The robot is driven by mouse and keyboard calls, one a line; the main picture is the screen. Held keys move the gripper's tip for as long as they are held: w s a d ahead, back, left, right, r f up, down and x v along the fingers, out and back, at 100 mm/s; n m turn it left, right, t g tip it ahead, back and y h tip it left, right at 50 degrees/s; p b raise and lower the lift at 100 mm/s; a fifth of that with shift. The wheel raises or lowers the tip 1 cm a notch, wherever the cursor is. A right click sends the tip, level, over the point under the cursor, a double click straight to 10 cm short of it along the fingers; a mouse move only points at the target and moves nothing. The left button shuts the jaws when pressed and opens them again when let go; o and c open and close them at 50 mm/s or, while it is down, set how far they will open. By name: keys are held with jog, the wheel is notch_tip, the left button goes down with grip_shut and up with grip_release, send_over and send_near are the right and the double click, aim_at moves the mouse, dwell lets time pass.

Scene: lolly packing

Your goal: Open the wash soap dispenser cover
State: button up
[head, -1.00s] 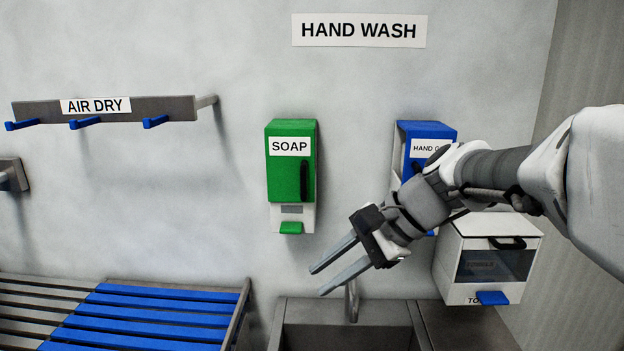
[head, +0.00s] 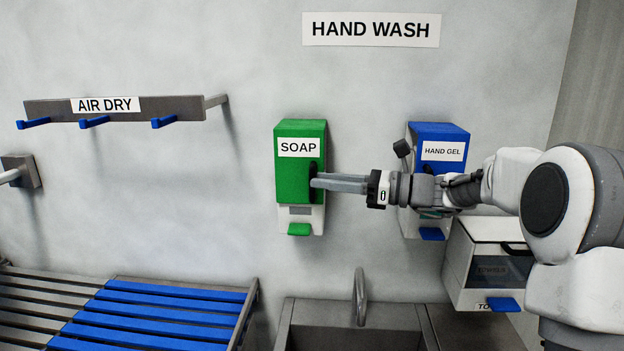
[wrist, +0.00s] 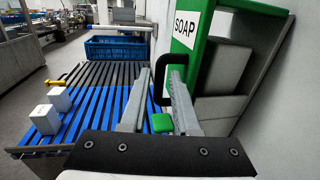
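The green soap dispenser (head: 290,180), with a white SOAP label, is fixed to the wall. Its front cover looks closed in the head view. In the wrist view the dispenser (wrist: 193,50) shows close up from the side, with a black loop handle (wrist: 157,82) on its front. My gripper (head: 315,181) reaches in from the right, level, with its fingertips at the handle. In the wrist view my gripper (wrist: 160,78) is open, with one finger on each side of the handle bar and a visible gap. Contact cannot be told.
A blue hand gel dispenser (head: 446,175) hangs behind my arm, above a clear-fronted towel box (head: 470,262). A sink with a tap (head: 360,295) lies below. A blue slatted bench (head: 150,312) is at lower left.

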aim_at(312, 199)
jog(key=shift+x, duration=1.6)
jog(key=shift+c, duration=0.2)
grip_shut()
